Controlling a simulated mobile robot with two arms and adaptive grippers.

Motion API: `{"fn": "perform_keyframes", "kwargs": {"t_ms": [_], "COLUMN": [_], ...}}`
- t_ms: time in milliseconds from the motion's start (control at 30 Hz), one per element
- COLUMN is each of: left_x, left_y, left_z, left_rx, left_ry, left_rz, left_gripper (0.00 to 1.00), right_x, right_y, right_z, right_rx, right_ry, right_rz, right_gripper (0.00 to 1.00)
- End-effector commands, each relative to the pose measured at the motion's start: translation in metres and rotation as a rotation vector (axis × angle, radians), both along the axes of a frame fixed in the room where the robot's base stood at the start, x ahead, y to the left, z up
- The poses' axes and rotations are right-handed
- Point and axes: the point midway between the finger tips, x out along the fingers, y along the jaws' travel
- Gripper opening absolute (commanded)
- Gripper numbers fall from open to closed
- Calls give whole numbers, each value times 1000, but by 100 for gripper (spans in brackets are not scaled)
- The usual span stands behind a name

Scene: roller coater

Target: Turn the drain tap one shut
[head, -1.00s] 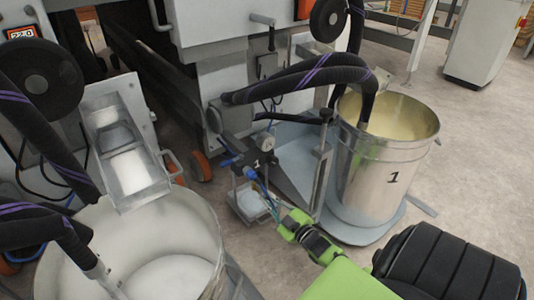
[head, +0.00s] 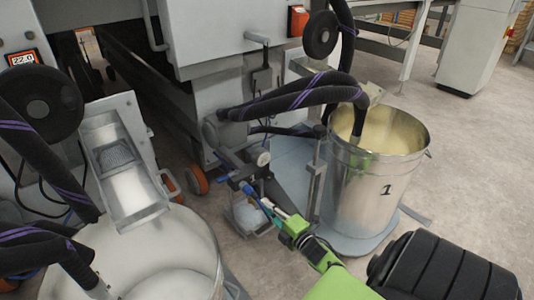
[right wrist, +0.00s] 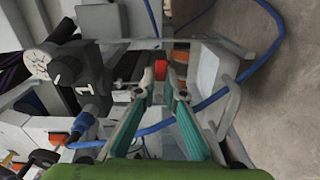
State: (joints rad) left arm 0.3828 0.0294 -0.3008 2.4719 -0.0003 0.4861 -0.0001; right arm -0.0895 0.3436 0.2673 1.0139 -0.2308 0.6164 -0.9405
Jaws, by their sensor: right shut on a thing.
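The drain tap shows as a small red piece (right wrist: 161,70) between my fingertips in the right wrist view. My right gripper (right wrist: 162,84) is shut on it, with one teal finger on each side. Just how the tap is turned is hard to tell. In the head view my right gripper (head: 266,204) reaches in from the lower right to the low pump area, beside the blue fitting (head: 248,189). The fingers hide the tap there. The dark pump body (right wrist: 78,75) marked 1 is left of the fingers in the wrist view. My left gripper is not in view.
A metal bucket (head: 345,205) marked 1 stands right of the gripper, with a hose in it. A larger pale drum (head: 205,250) is at the lower left. A blue hose (right wrist: 215,95) runs past the fingers. Bare floor (head: 460,150) is at the right.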

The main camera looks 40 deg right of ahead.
Motion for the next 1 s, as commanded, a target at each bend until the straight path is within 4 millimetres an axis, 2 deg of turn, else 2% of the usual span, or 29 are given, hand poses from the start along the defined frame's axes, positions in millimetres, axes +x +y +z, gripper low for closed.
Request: {"fn": "perform_keyframes", "kwargs": {"t_ms": [300,767,800,833,1000], "left_x": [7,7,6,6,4], "left_y": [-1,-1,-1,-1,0], "left_z": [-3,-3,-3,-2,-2], "left_rx": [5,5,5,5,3], "left_ry": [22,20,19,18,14], "left_rz": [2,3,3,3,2], "left_gripper": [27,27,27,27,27], "right_x": [-1,-1,-1,-1,0], "right_y": [1,1,1,1,0], "right_z": [1,2,2,2,2], "right_rx": [-87,-99,-99,-99,-98], "right_ry": [12,13,13,13,12], "right_rz": [0,1,1,1,0], "right_gripper": [0,0,18,25,27]}}
